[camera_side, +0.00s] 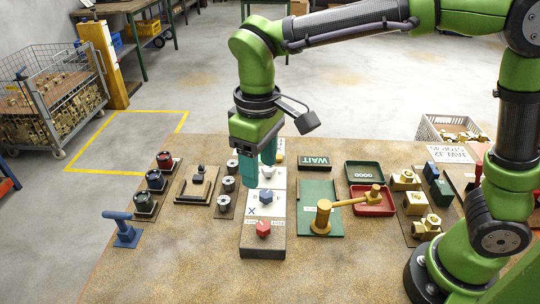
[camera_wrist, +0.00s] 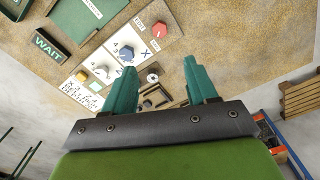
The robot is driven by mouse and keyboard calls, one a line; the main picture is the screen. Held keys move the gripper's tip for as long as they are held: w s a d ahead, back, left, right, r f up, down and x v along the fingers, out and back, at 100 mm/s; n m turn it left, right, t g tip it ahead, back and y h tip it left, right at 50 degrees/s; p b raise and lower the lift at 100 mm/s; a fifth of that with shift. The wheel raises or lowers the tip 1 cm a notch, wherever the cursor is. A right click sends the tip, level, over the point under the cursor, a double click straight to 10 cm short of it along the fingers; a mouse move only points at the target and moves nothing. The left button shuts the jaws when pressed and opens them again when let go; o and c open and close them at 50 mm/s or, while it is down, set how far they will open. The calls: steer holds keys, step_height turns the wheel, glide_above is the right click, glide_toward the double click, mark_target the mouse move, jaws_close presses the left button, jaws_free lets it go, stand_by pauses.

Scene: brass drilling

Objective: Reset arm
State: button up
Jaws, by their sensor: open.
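My gripper (camera_side: 259,172) hangs fingers-down over the pale panel in the middle of the bench in the side view. Its two teal fingers are apart, with nothing seen between them. They also stand apart in the wrist view (camera_wrist: 161,68). The panel (camera_side: 279,207) carries a blue knob (camera_side: 266,197), a white knob (camera_side: 268,172) partly behind the fingers, and a red knob (camera_side: 263,228) at its front end. In the wrist view the blue knob (camera_wrist: 126,54) and red knob (camera_wrist: 158,31) lie beyond the fingertips. I cannot tell the height above the panel.
Brass fittings (camera_side: 404,181) stand at right. The GOOD tray (camera_side: 375,170) is behind. Several round parts (camera_side: 155,181) and a blue clamp-like tool (camera_side: 124,231) are at left. The front bench is clear.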

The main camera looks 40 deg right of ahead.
steer(key=shift+r, duration=0.6)
steer(key=s+d+r+m+t+y, duration=0.1)
steer(key=s+d+m+t, duration=0.2)
steer(key=d, duration=0.5)
steer(key=s+d+r+m+t+y, duration=0.1)
steer(key=s+d+m+t, duration=0.3)
steer(key=s+d, duration=0.3)
steer(key=shift+s+d+m, duration=0.15)
steer(key=shift+d+m, duration=0.45)
steer(key=shift+d, duration=0.5)
